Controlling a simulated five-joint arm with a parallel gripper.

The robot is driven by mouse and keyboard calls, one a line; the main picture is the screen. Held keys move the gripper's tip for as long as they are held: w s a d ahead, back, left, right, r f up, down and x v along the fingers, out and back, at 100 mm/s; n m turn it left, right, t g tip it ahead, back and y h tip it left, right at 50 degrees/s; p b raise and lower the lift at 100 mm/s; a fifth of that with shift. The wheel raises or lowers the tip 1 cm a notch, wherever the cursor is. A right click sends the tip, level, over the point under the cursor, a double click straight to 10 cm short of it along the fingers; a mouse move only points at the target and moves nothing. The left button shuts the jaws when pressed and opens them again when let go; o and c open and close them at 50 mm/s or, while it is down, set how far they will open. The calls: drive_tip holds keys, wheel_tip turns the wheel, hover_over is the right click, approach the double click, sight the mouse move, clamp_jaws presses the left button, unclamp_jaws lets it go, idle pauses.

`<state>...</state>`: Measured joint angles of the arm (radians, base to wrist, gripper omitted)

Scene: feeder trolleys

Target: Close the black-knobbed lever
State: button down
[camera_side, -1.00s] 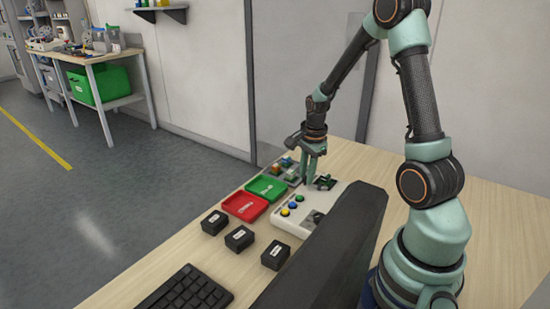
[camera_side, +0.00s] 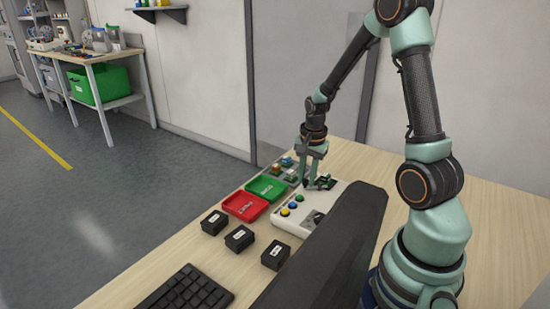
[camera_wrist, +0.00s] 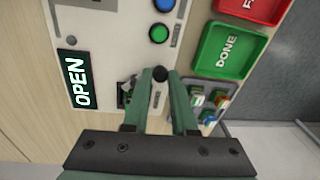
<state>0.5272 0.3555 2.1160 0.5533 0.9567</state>
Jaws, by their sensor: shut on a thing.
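The black knob (camera_wrist: 160,73) of the lever shows between my fingertips in the wrist view. The lever stands on the pale control box (camera_wrist: 117,22), beside a sign (camera_wrist: 75,80) that reads OPEN. My gripper (camera_wrist: 161,90) has its green fingers on either side of the knob and is shut on it. In the side view my gripper (camera_side: 317,180) points down at the far part of the control box (camera_side: 286,226). The lever's lower part is mostly hidden by the fingers.
Blue and green buttons (camera_wrist: 159,34) sit on the box near the lever. A green DONE tray (camera_wrist: 228,50) and a red tray (camera_side: 245,206) lie beside it. Small black boxes (camera_side: 239,238), a keyboard (camera_side: 184,293) and a dark screen (camera_side: 335,250) stand nearer.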

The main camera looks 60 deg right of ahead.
drive_tip(key=c, duration=0.7)
unclamp_jaws()
drive_tip(key=shift+s, duration=0.2)
drive_tip(key=shift+w, duration=0.1)
drive_tip(key=shift+r, duration=0.25)
drive_tip(key=r, duration=0.3)
drive_tip(key=s+r, duration=0.1)
drive_tip(key=r, duration=0.7)
drive_tip(key=shift+s+a+r, duration=0.15)
drive_tip(key=shift+a+r, duration=0.1)
drive_tip(key=shift+a, duration=0.05)
